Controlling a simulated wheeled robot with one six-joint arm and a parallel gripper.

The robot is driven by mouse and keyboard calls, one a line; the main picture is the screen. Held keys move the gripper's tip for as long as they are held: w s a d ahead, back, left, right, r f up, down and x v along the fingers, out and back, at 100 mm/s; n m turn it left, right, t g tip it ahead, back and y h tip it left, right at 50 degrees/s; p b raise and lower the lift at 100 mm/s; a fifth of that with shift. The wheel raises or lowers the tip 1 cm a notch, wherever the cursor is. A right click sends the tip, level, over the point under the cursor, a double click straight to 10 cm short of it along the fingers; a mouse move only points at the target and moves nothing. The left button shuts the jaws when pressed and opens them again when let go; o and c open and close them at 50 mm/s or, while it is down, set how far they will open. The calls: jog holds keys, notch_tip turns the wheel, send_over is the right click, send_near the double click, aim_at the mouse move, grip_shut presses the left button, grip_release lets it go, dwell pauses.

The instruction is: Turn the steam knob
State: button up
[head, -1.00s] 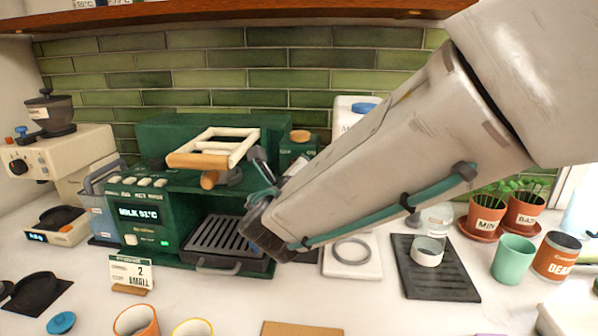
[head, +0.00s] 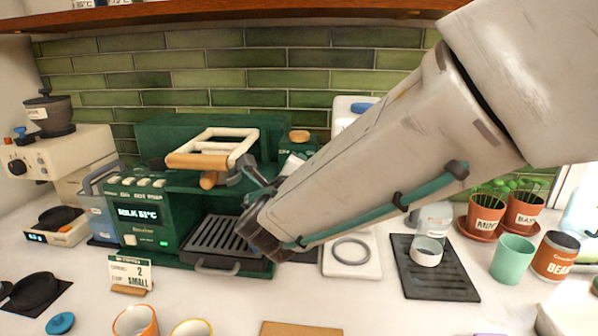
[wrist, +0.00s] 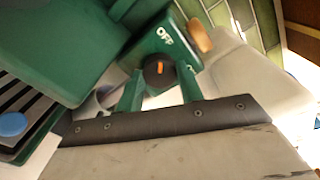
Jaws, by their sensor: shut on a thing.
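The steam knob (wrist: 158,73) is a dark round knob with an orange mark, in the wrist view. It sits on the green face of the coffee machine (head: 220,140), below the word OFF. My gripper (wrist: 160,84) has a green finger on each side of the knob and is shut on it. In the head view my gripper (head: 256,190) is at the right end of the machine, and my arm comes in from the upper right. The knob is hidden there behind my gripper and arm.
The slatted drip tray (head: 215,236) is just left of my gripper. A white scale (head: 352,262) and a black mat (head: 440,280) lie to the right. Orange-rimmed cups (head: 135,321) stand at the front. A grinder (head: 70,150) is at far left.

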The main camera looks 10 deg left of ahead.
jog(key=o, duration=1)
jog(key=shift+s, duration=0.1)
jog(key=s, duration=0.7)
jog(key=shift+s+d+r, duration=0.2)
jog(key=shift+s+r, duration=0.05)
jog(key=shift+s, duration=0.1)
